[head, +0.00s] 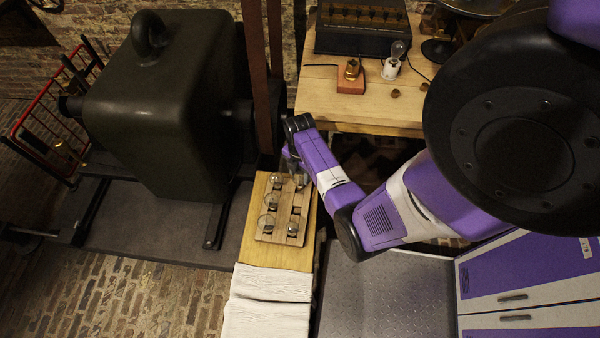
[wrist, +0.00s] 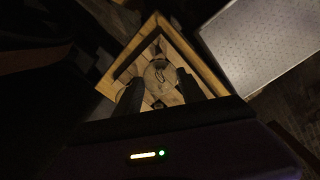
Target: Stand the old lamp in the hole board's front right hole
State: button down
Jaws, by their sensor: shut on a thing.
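The hole board (head: 281,235) is a pale wooden board with dark holes, lying on a narrow wooden bench top. My gripper (head: 292,166) points down over the board's far end. In the wrist view its two dark fingers (wrist: 161,90) are shut on a clear glass lamp (wrist: 159,72), with the board's wood below. The held lamp's lower end, and whether it touches the board, are hard to make out.
A white cloth (head: 268,300) covers the bench's near end. A large dark green machine (head: 170,100) stands close on the left. A wooden table (head: 325,100) behind carries a dark meter box (head: 362,28), a brass socket on a block, and a small bulb in a white holder (head: 391,68).

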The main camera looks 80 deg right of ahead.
jog(key=shift+f+b, duration=0.75)
jog(key=shift+f, duration=0.4)
dwell(0.8)
jog(key=c, duration=0.6)
grip_release()
jog(key=shift+r, duration=0.1)
notch_tip(320, 180, up, 8)
jog(key=shift+f+p, duration=0.2)
jog(key=shift+p, duration=0.15)
